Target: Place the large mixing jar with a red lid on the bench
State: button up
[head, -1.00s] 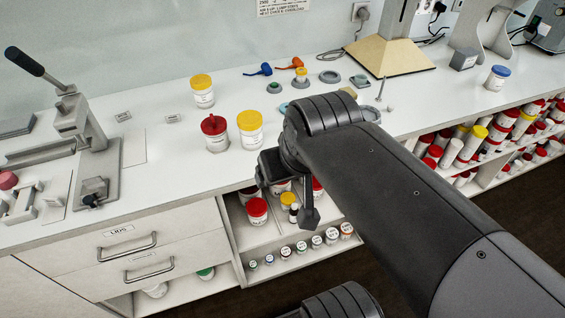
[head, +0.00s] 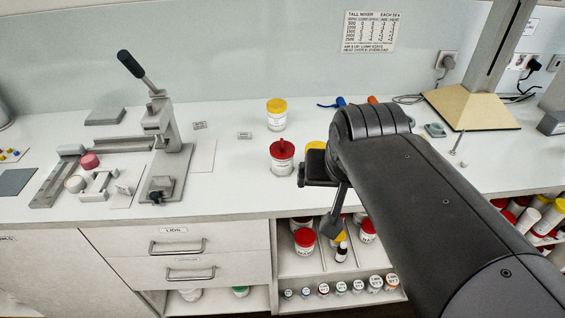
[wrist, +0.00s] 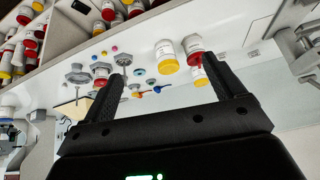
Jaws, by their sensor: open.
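A white jar with a red, knobbed lid (head: 282,158) stands upright on the bench (head: 235,180). In the wrist view a red-lidded jar (wrist: 195,58) stands between two yellow-lidded ones. More red-lidded jars (head: 304,240) stand in the open shelf below the bench top; I cannot tell by size which is the large mixing jar. My gripper (head: 325,200) is in front of the bench edge, right of the red-lidded bench jar and apart from it. In the wrist view my gripper (wrist: 160,70) is open, with nothing held between its fingers.
A yellow-lidded jar (head: 277,113) stands behind the red-lidded one; another (head: 316,146) is partly hidden by my arm. A lever press (head: 163,150) stands at left and a stand with a tan base (head: 470,108) at right.

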jog(key=w+a+f+m+t+y, duration=0.2)
jog(key=w+a+f+m, duration=0.4)
jog(key=w, duration=0.3)
jog(key=w+a+f+m+t+y, duration=0.1)
jog(key=w+a+f+m, duration=0.4)
jog(key=w+a+f, duration=0.3)
notch_tip(320, 180, up, 16)
jog(key=m+t+h, duration=0.3)
jog(key=m+t, duration=0.6)
jog(key=m, duration=1.5)
send_over(283, 166)
jog(key=s, duration=0.4)
notch_tip(283, 166, down, 22)
jog(key=shift+f, duration=0.2)
jog(key=shift+w+f, duration=0.15)
jog(key=w, duration=0.7)
jog(key=shift+w, duration=0.15)
jog(key=shift+d, duration=0.1)
jog(key=c, duration=1.1)
